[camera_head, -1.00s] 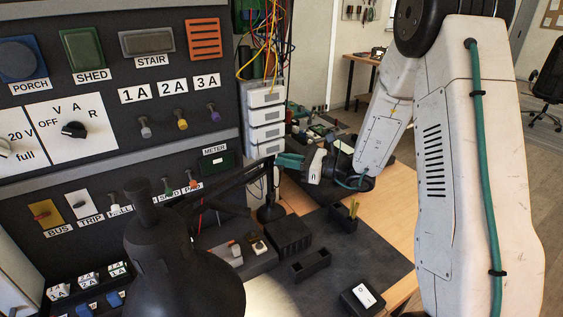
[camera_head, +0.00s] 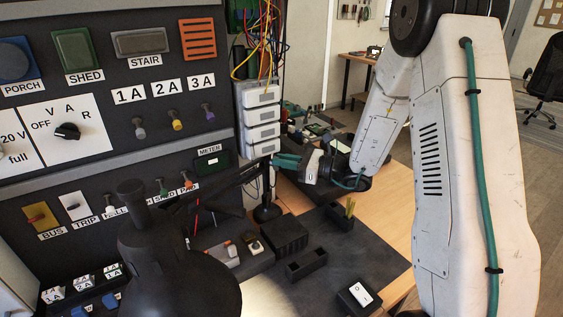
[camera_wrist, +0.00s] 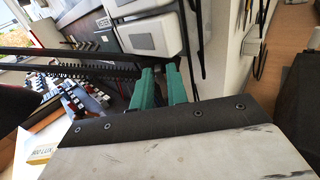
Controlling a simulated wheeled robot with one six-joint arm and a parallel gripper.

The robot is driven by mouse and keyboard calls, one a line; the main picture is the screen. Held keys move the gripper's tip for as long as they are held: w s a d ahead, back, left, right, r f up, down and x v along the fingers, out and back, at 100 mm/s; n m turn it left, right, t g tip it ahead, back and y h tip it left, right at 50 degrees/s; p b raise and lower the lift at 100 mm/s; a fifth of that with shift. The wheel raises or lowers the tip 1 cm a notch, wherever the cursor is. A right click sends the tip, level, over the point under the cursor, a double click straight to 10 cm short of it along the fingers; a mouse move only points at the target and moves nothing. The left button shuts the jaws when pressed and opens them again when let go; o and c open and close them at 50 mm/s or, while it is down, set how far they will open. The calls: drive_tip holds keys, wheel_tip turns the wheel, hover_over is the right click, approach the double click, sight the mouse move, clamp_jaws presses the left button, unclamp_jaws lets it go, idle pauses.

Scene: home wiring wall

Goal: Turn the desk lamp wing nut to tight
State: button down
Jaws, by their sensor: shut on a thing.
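The black desk lamp has its shade (camera_head: 170,255) large in the front of the head view. Its thin arm runs right toward the white boxes, and its round base (camera_head: 266,212) stands on the dark mat. My gripper (camera_head: 284,161), with green fingers, is at the far end of the lamp arm. In the wrist view the fingers (camera_wrist: 160,86) close together at the end of the lamp arm (camera_wrist: 90,68), which carries a spring. The wing nut is hidden between or behind the fingers, and its angle cannot be seen.
The dark switch panel (camera_head: 100,130) stands close on the left. White stacked boxes (camera_head: 262,120) with loose wires above are just beside my gripper. A black tray (camera_head: 307,265), a dark block (camera_head: 285,235) and a white rocker switch (camera_head: 360,294) sit on the bench below.

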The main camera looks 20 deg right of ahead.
drive_tip(key=shift+s+a+f+m, duration=0.2)
drive_tip(key=shift+f+m, duration=0.1)
drive_tip(key=shift+m, duration=0.1)
drive_tip(key=shift+w+d+f+m, duration=0.1)
drive_tip(key=shift+w+f+m, duration=0.1)
drive_tip(key=shift+m, duration=2.55)
drive_tip(key=shift+w+d+f+m, duration=0.1)
drive_tip(key=shift+w+f+m, duration=0.05)
drive_tip(key=shift+m, duration=2.65)
drive_tip(key=shift+w+d+f+m, duration=0.1)
drive_tip(key=shift+w+f+m, duration=0.1)
drive_tip(key=shift+m, duration=2.55)
drive_tip(key=c, duration=1.6)
unclamp_jaws()
drive_tip(key=shift+a, duration=0.15)
drive_tip(key=shift+o, duration=0.2)
drive_tip(key=v, duration=0.8)
